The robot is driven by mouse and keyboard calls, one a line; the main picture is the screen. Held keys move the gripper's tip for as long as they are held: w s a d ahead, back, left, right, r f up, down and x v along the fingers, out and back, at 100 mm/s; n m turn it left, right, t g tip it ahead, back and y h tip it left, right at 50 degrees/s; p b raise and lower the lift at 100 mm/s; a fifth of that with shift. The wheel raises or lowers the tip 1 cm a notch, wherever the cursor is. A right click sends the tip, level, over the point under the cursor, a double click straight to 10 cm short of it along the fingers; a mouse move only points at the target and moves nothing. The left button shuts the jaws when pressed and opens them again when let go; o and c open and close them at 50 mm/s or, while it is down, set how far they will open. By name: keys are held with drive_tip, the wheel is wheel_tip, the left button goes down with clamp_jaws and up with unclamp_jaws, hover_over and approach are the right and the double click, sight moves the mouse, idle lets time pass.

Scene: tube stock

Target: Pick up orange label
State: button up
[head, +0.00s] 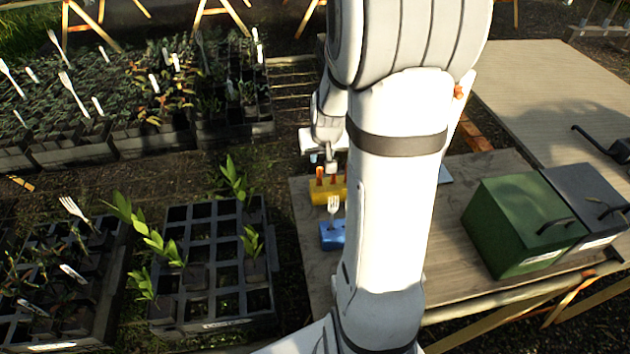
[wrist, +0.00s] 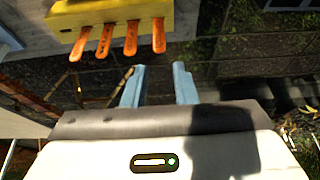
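Several orange labels (wrist: 131,37) stand in a row in a yellow block (wrist: 88,14); in the wrist view they point down from it toward my fingers. In the head view the yellow block (head: 325,197) sits on the wooden table, with orange labels (head: 319,174) showing at its top. My gripper (wrist: 160,70) is open and empty, its two blue-grey fingers apart. The fingertips are close to the labels but not around any. In the head view my arm hides part of the block, and the fingertips are hard to make out.
A blue block (head: 331,238) holding a white fork-shaped label (head: 333,206) sits just in front of the yellow block. A green box (head: 515,225) and a dark grey box (head: 590,195) stand at the table's right. A black crate with seedlings (head: 212,322) is left of the table.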

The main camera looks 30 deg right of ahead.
sight(320, 168)
drive_tip(key=x, duration=0.6)
drive_tip(key=shift+s+a+f, duration=0.1)
drive_tip(key=shift+s+f, duration=0.1)
drive_tip(key=shift+s, duration=0.1)
drive_tip(key=shift+w+f, duration=0.25)
drive_tip(key=shift+f, duration=0.2)
drive_tip(key=shift+c, duration=0.2)
clamp_jaws()
